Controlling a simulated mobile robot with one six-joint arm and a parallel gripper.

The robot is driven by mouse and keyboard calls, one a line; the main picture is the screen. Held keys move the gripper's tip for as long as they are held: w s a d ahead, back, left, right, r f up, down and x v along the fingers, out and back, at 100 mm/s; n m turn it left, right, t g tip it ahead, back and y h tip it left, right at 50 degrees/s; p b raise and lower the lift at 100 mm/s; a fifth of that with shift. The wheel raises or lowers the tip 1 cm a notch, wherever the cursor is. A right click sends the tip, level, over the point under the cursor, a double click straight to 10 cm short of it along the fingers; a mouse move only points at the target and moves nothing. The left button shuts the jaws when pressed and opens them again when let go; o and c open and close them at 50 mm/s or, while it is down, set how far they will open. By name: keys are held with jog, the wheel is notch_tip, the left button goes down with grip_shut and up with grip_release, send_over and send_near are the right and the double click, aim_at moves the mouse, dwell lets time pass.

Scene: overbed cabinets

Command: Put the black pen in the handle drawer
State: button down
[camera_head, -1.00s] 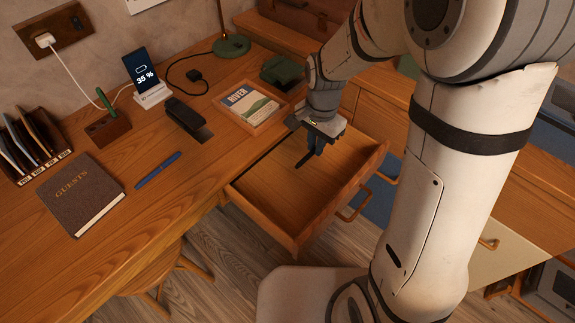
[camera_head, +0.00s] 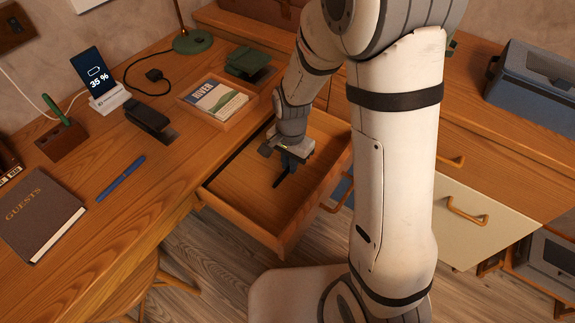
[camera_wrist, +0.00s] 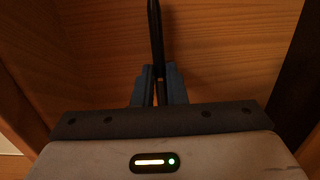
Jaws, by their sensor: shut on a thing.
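The black pen (camera_head: 281,181) is held between the fingertips of my gripper (camera_head: 288,165). In the wrist view the pen (camera_wrist: 155,35) sticks out beyond the shut fingers of my gripper (camera_wrist: 160,80), with wood behind it. The drawer (camera_head: 245,192) is pulled out from the desk and shows a bare wooden floor. My gripper and the pen are inside the drawer's outline in the head view. I cannot tell whether the pen touches the drawer floor.
On the desk a blue pen (camera_head: 121,179) lies near the guest book (camera_head: 40,211). A tray with a book (camera_head: 217,98), a black stapler-like object (camera_head: 147,116) and a phone on a stand (camera_head: 97,75) are behind. A cream drawer front (camera_head: 475,215) is at right.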

jog(key=shift+f, duration=0.35)
jog(key=c, duration=1.5)
grip_release()
jog(key=shift+o, duration=0.2)
notch_tip(320, 180, up, 12)
jog(key=p, duration=0.3)
jog(key=s+d+r+n+t, duration=0.2)
jog(key=s+d+r+n, duration=0.5)
jog(key=s+d, duration=0.4)
jog(key=shift+s+d+r+n, duration=0.25)
jog(key=shift+s+r+n, duration=0.05)
jog(key=shift+s+r, duration=0.55)
jog(key=shift+r, duration=0.1)
